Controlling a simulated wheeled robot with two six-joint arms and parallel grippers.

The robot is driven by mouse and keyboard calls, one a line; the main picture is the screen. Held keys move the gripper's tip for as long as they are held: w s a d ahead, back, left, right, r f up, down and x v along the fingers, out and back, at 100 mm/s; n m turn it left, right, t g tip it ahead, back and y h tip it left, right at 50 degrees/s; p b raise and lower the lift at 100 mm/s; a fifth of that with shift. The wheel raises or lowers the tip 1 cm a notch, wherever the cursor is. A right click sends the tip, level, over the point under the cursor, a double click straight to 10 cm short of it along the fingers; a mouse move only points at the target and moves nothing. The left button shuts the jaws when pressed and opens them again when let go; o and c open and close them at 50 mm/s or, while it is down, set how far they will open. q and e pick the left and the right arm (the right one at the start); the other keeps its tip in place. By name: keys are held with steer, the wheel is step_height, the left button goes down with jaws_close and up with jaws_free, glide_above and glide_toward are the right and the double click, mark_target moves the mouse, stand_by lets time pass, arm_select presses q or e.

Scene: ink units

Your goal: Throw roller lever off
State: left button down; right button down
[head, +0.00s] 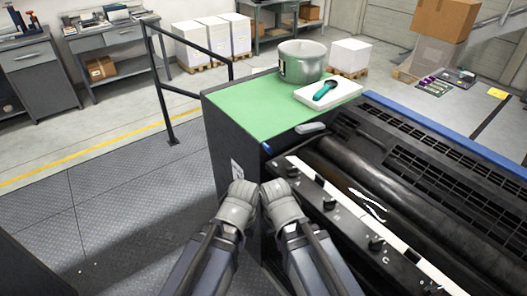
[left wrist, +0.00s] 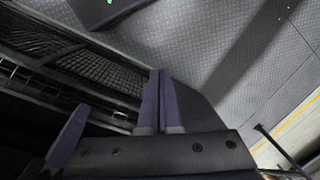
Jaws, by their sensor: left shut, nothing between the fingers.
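The ink unit (head: 345,190) is a dark machine with a long glossy black roller. A light grey handle (head: 311,128) lies low at the roller's far end, beside the green top; it looks like the roller lever, but I cannot be sure. My left gripper (head: 242,186) is at the machine's near left corner, below and left of that handle and apart from it. In the left wrist view its two purple fingers (left wrist: 160,100) are together and empty. My right gripper (head: 275,183) is close beside it over the machine's front edge; its fingertips are too unclear to judge.
A green top (head: 255,105) holds a metal pot (head: 302,62) and a white slab (head: 345,88) with a teal-handled tool (head: 326,90). A dark railing (head: 160,85) stands at the left. The grey plate floor (head: 110,215) left of the machine is clear.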

arm_select(q)
steer(key=shift+s, duration=0.1)
steer(key=w+a+f+n+t+h+b, duration=0.1)
steer(key=w+a+f+h+b, duration=0.15)
steer(key=f+b, duration=0.55)
steer(key=w+a+f+n+h+b, duration=0.1)
steer(key=w+f+n+b, duration=0.15)
steer(key=f+b, duration=0.55)
steer(key=w+a+f+n+t+h+b, duration=0.1)
steer(key=w+a+f+b, duration=0.15)
steer(key=f+b, duration=0.5)
steer(key=w+d+r+n+t+h+b, duration=0.1)
steer(key=w+d+r+t+h, duration=0.15)
steer(key=d+r+h, duration=0.2)
steer(key=w+d+r+n+t+h, duration=0.1)
steer(key=w+d+r+h, duration=0.25)
steer(key=r, duration=0.25)
steer(key=w+a+r+n+t+h, duration=0.2)
steer(key=a+r+t+h, duration=0.1)
steer(key=r, duration=0.6)
steer(key=w+a+r+n+t+h, duration=0.2)
steer(key=w+a+r+t+h, duration=0.1)
steer(key=r, duration=0.6)
steer(key=shift+w+a+r+t+h, duration=0.25)
steer(key=shift+t+h, duration=0.2)
steer(key=shift+t, duration=0.5)
steer(key=shift+n, duration=0.25)
